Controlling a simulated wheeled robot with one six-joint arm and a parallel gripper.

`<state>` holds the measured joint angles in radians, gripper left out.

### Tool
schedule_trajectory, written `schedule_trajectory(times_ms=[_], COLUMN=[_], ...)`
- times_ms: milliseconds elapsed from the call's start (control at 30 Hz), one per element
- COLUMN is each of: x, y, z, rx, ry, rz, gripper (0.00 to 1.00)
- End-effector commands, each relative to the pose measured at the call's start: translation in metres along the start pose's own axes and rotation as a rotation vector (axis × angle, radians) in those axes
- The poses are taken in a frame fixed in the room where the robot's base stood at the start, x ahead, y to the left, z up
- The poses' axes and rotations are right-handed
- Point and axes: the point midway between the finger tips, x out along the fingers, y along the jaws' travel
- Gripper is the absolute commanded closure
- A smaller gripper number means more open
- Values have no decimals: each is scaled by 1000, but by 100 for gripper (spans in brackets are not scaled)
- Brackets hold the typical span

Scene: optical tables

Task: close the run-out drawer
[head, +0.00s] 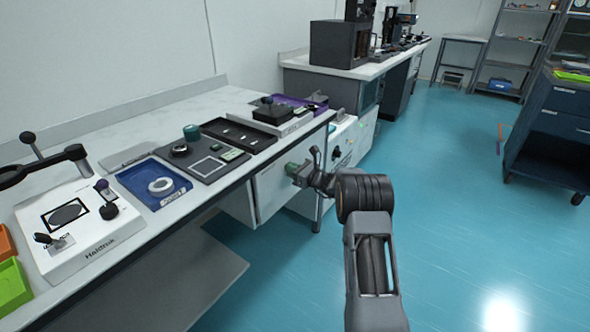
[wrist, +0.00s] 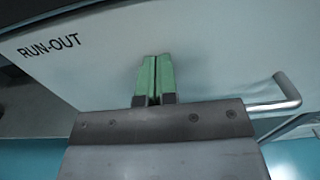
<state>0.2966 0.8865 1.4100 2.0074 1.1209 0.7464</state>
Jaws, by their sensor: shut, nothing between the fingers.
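The run-out drawer (head: 272,190) has a pale front under the near bench, left of my gripper in the head view. In the wrist view its white front (wrist: 215,60) fills much of the picture, with dark "RUN-OUT" lettering at upper left. Its metal bar handle (wrist: 285,100) is at the right. My gripper (head: 291,168) is shut and empty, its green fingers together. In the wrist view the fingertips (wrist: 152,58) point at the front, between lettering and handle. I cannot tell whether they touch it, nor how far the drawer stands out.
The near bench (head: 222,92) carries several trays and instruments above the drawer. A white cabinet with knobs (head: 345,140) stands just beyond the drawer. A dark blue cart (head: 560,125) is at the right. The blue floor (head: 450,200) between is mostly clear.

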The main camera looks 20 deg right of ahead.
Motion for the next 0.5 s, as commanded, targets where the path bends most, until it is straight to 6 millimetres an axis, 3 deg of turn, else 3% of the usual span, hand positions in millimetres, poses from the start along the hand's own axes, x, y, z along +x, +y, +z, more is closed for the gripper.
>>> schedule_trajectory(times_ms=[300, 500], x=[6, -10], y=[5, 3], z=[6, 5], rx=[-4, -3], ry=[-9, -8], rz=[10, 10], gripper=[100, 100])
